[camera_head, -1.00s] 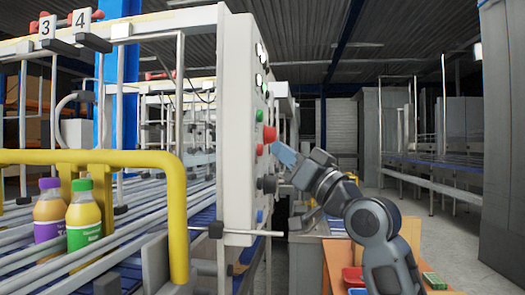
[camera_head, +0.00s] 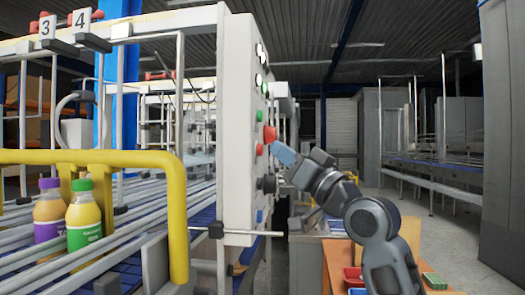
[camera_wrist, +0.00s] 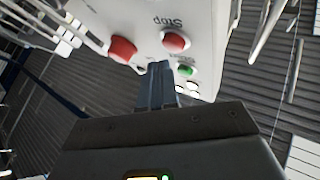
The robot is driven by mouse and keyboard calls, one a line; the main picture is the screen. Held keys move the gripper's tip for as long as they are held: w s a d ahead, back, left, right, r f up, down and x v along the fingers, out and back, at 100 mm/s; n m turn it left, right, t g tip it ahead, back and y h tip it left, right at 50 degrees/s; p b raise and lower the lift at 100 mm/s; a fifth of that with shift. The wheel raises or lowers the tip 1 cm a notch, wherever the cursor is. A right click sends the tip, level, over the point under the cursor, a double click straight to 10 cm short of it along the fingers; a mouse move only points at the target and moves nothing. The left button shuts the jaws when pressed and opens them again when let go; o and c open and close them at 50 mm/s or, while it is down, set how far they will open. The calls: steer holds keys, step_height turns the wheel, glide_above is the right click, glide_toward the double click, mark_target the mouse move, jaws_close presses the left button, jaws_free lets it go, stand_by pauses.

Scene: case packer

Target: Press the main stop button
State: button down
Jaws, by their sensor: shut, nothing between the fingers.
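The control panel (camera_head: 238,130) on the machine's end carries a large protruding red button (camera_head: 269,134) and a smaller red button (camera_head: 259,149) just below it. In the wrist view the large red button (camera_wrist: 122,49) is at the left, and the smaller red button (camera_wrist: 175,42) sits by an upside-down "Stop" label. No label reading "main" is legible. My gripper (camera_head: 283,153) is shut and empty, its tip close to the panel's red buttons. In the wrist view the gripper (camera_wrist: 160,68) points toward the panel, between the two red buttons; I cannot tell contact, but none is evident.
A green button (camera_head: 259,116) sits above the red ones, a black knob (camera_head: 266,184) and blue button (camera_head: 259,216) below. A yellow guard rail (camera_head: 176,215) and bottles (camera_head: 84,215) are at left. A table with trays (camera_head: 338,262) stands below my arm.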

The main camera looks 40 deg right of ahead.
steer(key=shift+w+a, duration=0.1)
steer(key=shift+w+a, duration=0.15)
steer(key=shift+w, duration=0.05)
steer(key=shift+w+a, duration=0.35)
steer(key=shift+w, duration=0.1)
stand_by(0.8)
steer(key=shift+s+d, duration=0.15)
stand_by(0.3)
steer(key=shift+s+d+b, duration=0.4)
steer(key=shift+s+d, duration=0.05)
steer(key=shift+s, duration=0.15)
steer(key=shift+s+d+b, duration=0.55)
steer(key=shift+s+d, duration=0.25)
steer(key=shift+s, duration=0.2)
steer(key=shift+s+d+b, duration=0.55)
steer(key=shift+s+d, duration=0.2)
steer(key=shift+s, duration=0.25)
